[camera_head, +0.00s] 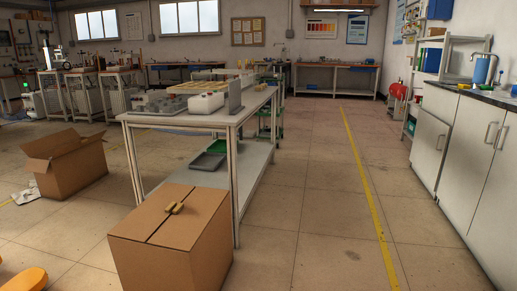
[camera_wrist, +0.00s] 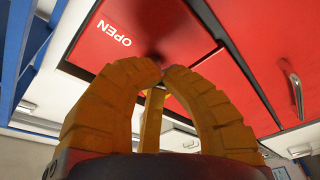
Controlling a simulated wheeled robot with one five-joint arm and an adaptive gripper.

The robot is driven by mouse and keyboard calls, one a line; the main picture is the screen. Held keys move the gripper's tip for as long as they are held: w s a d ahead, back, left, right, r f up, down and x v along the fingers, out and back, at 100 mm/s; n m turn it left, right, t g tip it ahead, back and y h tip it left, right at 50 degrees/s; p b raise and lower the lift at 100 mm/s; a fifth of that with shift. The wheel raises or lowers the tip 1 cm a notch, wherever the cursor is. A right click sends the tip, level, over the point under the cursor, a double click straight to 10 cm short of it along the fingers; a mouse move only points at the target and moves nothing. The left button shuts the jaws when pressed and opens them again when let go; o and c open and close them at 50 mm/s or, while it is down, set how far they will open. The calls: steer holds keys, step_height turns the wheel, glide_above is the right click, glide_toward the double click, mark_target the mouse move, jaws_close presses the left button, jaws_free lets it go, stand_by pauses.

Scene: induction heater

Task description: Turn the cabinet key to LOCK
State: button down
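In the wrist view a red cabinet front (camera_wrist: 255,70) fills much of the picture. It bears the white word OPEN (camera_wrist: 114,33), tilted and upside down. My gripper (camera_wrist: 163,72) has yellow, ribbed fingers that bow outward and come together at the tips. The tips are close to the red front, just below a dark patch on it. I cannot make out the key; if it is at the fingertips, they hide it. No word LOCK shows.
In the wrist view a metal handle (camera_wrist: 296,95) stands out at the right, and blue frame parts (camera_wrist: 30,45) run along the left. In the head view a workbench (camera_head: 205,118), cardboard boxes (camera_head: 172,235) and white cupboards (camera_head: 485,150) stand around an open tiled floor (camera_head: 320,200).

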steer(key=shift+a+r, duration=0.1)
steer(key=shift+r, duration=0.7)
steer(key=shift+s+a+f, duration=0.1)
steer(key=shift+s+f, duration=0.1)
steer(key=shift+s, duration=0.35)
